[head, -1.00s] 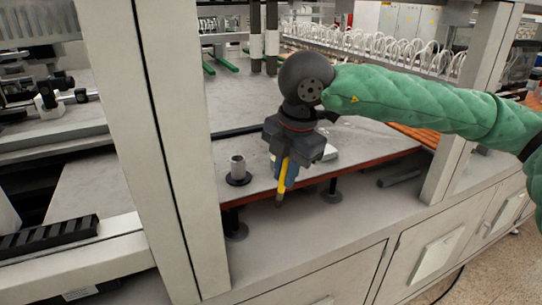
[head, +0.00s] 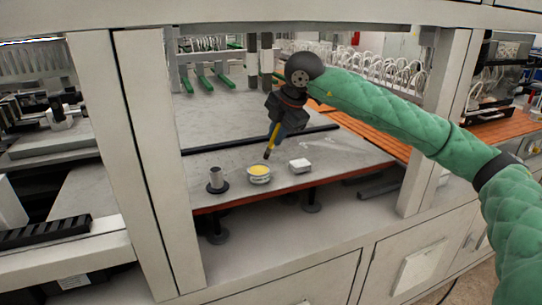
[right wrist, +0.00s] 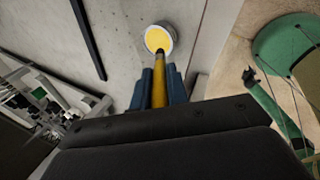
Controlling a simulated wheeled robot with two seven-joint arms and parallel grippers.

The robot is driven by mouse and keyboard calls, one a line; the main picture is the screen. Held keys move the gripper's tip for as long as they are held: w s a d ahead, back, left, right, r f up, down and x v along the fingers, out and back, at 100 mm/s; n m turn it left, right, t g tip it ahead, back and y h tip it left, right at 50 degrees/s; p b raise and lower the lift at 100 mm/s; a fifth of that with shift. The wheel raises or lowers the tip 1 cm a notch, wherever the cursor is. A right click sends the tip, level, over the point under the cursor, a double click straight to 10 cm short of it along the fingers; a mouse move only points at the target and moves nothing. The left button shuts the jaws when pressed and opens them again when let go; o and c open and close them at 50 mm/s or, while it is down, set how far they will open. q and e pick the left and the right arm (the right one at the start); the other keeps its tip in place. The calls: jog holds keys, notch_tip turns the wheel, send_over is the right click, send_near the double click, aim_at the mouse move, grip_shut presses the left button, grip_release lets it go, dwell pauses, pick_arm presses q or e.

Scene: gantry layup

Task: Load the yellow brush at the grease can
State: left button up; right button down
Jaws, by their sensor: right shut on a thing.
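My right gripper (head: 279,133) is shut on the yellow brush (head: 273,136), which points down and slightly left. In the right wrist view the brush (right wrist: 159,92) sits between the blue fingers (right wrist: 159,87). The grease can (head: 259,174) is a small round tin with yellow grease, standing near the front edge of the table. The brush's dark tip is just above the can in the head view. In the right wrist view the tip overlaps the lower rim of the can (right wrist: 158,37); I cannot tell whether it touches. My left gripper is not in view.
A dark bar (head: 300,136) crosses the table behind. White gantry posts (head: 160,170) frame the opening.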

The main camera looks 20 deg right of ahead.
aim_at(272, 145)
jog(key=shift+w+r, duration=0.4)
jog(key=shift+w, duration=0.2)
jog(key=shift+w+a+f+n+t+y, duration=0.15)
jog(key=shift+w+n+t+y, duration=0.1)
jog(key=shift+n+t+y, duration=0.15)
jog(key=shift+w+a+f+n+t+y, duration=0.1)
jog(key=shift+w+n+t+y, duration=0.2)
jog(key=shift+y, duration=0.1)
notch_tip(272, 145, down, 2)
jog(key=shift+w+f, duration=0.1)
jog(key=shift+f, duration=1.2)
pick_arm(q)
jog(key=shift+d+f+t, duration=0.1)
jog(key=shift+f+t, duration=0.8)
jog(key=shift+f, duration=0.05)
pick_arm(e)
jog(key=shift+f, duration=0.15)
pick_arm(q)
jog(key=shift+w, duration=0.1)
